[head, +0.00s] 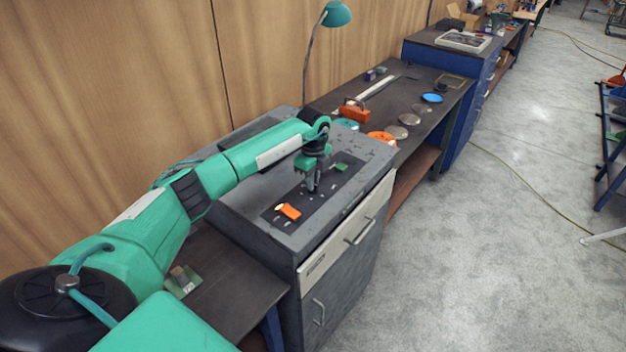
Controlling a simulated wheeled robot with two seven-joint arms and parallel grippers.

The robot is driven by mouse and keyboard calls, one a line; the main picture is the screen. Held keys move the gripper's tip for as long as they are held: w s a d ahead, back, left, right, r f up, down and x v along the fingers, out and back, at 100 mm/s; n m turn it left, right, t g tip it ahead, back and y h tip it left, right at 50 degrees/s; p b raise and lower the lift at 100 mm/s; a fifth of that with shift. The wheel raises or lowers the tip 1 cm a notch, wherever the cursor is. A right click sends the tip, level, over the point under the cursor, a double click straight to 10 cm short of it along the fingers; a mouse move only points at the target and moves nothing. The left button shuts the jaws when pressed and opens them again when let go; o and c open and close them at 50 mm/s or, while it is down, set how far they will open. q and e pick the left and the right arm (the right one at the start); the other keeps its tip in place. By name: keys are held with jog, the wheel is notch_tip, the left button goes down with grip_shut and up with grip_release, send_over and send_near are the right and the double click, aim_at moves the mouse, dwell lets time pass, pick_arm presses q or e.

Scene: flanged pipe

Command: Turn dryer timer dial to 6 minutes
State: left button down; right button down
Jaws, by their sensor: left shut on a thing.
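My left gripper (312,186) points down at the dark panel (268,215) on top of the grey cabinet. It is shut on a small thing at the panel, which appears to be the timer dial. The fingers and the distance hide the dial's shape, its pointer and its minute marks, so its setting cannot be read. An orange part (289,211) is on the panel nearer to me, and a green part (340,168) is at its far end. My right gripper is not in view.
A teal lamp (336,14) stands behind the cabinet by the wooden wall. The bench beyond holds an orange tool (354,112), several discs and a blue dish (432,98). A small green board (183,282) lies on the lower table. Floor at right is mostly clear.

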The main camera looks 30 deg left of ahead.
pick_arm(q)
jog(key=shift+f+m+b, duration=0.1)
jog(key=shift+m+b, duration=0.8)
jog(key=shift+m, duration=0.2)
jog(key=m+b, duration=0.2)
jog(key=m, duration=0.1)
jog(key=shift+m, duration=0.3)
jog(key=m+b, duration=0.3)
jog(key=m, duration=0.3)
jog(key=m+b, duration=0.2)
jog(key=m, duration=0.3)
jog(key=shift+m, duration=0.4)
jog(key=m+b, duration=0.1)
jog(key=m, duration=0.2)
jog(key=shift+r+m+b, duration=0.25)
jog(key=shift+m+b, duration=0.3)
jog(key=shift+m, duration=0.85)
jog(key=shift+w, duration=0.1)
